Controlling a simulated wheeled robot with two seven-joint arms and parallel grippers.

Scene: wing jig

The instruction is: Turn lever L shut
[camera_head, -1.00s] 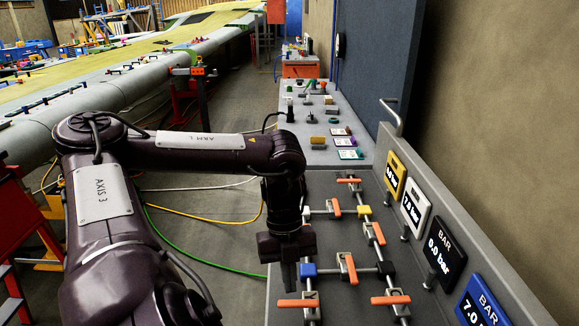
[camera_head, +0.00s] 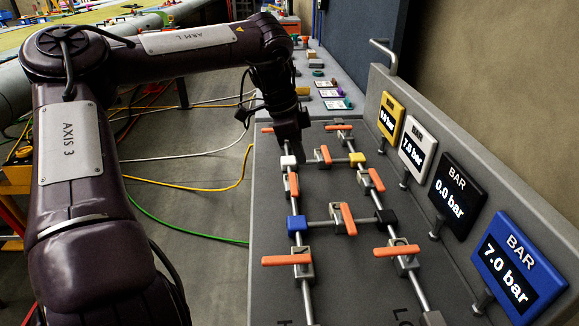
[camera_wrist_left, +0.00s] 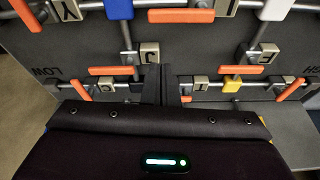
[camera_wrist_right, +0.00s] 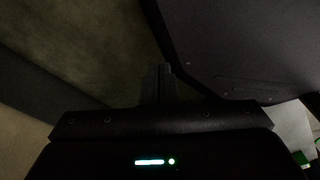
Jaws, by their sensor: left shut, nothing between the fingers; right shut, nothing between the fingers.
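The valve panel (camera_head: 340,290) carries several orange levers on grey pipes. I cannot read which one is lever L in the head view; some letter tags, such as J (camera_wrist_left: 149,52) and E (camera_wrist_left: 268,53), show in the left wrist view. One lever (camera_head: 293,184) lies along the left pipe and another (camera_head: 376,180) along the right pipe. The near levers (camera_head: 286,260) and (camera_head: 397,251) lie across their pipes. My left gripper (camera_head: 300,152) is shut and empty, pointing down near the white block (camera_head: 289,160). My right gripper (camera_wrist_right: 160,82) is shut and empty, away from the levers.
Blue (camera_head: 297,223), black (camera_head: 386,216) and yellow (camera_head: 357,159) blocks sit at pipe joints. Gauges line the right; the blue gauge (camera_head: 510,265) reads 7.0 bar, the black gauge (camera_head: 453,195) 0.0 bar. Small items stand on the bench beyond. A dark surface (camera_wrist_right: 240,40) is near my right gripper.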

